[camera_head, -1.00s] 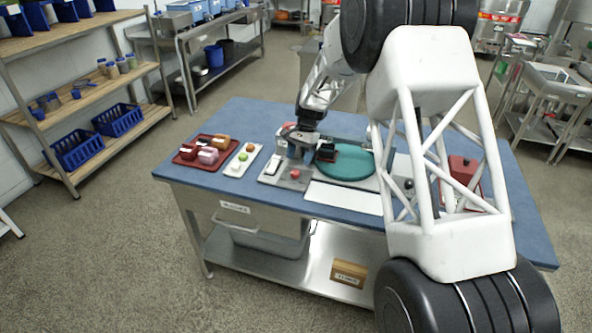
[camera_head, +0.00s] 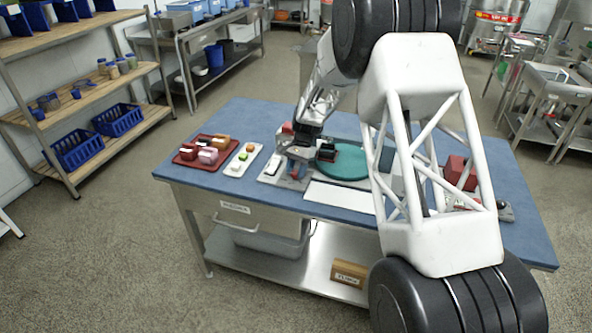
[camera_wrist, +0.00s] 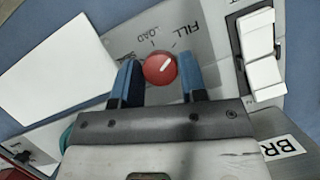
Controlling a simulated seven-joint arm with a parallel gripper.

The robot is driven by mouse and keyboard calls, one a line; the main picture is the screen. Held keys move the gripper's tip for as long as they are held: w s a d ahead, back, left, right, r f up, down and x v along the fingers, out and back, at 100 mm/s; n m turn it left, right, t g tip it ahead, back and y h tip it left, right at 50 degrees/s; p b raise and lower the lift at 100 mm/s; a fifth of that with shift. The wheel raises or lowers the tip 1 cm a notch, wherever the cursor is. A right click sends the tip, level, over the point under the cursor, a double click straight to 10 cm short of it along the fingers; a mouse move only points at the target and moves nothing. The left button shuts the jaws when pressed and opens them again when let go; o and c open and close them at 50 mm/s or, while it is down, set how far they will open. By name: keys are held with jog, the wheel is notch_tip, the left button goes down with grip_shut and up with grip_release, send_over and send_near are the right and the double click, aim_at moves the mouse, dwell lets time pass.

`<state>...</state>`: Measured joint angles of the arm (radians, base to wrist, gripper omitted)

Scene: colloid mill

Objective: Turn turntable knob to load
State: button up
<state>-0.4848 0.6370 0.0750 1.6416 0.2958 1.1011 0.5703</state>
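The turntable knob (camera_wrist: 160,68) is round and red with a white pointer line, on a grey panel marked LOAD and FILL. The pointer slants to the upper right in the wrist view, toward the FILL side. My gripper (camera_wrist: 160,75) has its two blue fingers apart, one on each side of the knob. I cannot tell whether they touch it. In the head view my gripper (camera_head: 297,166) is low over the panel and hides the knob. The teal turntable (camera_head: 345,172) lies right of it, with a dark block on it.
A blank white plate (camera_head: 342,196) lies in front of the turntable. A red tray (camera_head: 188,160) and a white tray (camera_head: 238,172) with small items are on the left of the blue table.

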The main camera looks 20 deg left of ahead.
jog(key=c, duration=0.5)
jog(key=shift+o, duration=0.2)
jog(key=shift+n, duration=0.3)
jog(key=n+h, duration=0.2)
jog(key=n, duration=0.3)
jog(key=shift+a, duration=0.1)
jog(key=n+h, duration=0.1)
jog(key=n, duration=0.2)
jog(key=n+h, duration=0.1)
jog(key=n, duration=0.2)
jog(key=shift+s+a+t, duration=0.1)
jog(key=shift+t, duration=0.3)
jog(key=o, duration=0.9)
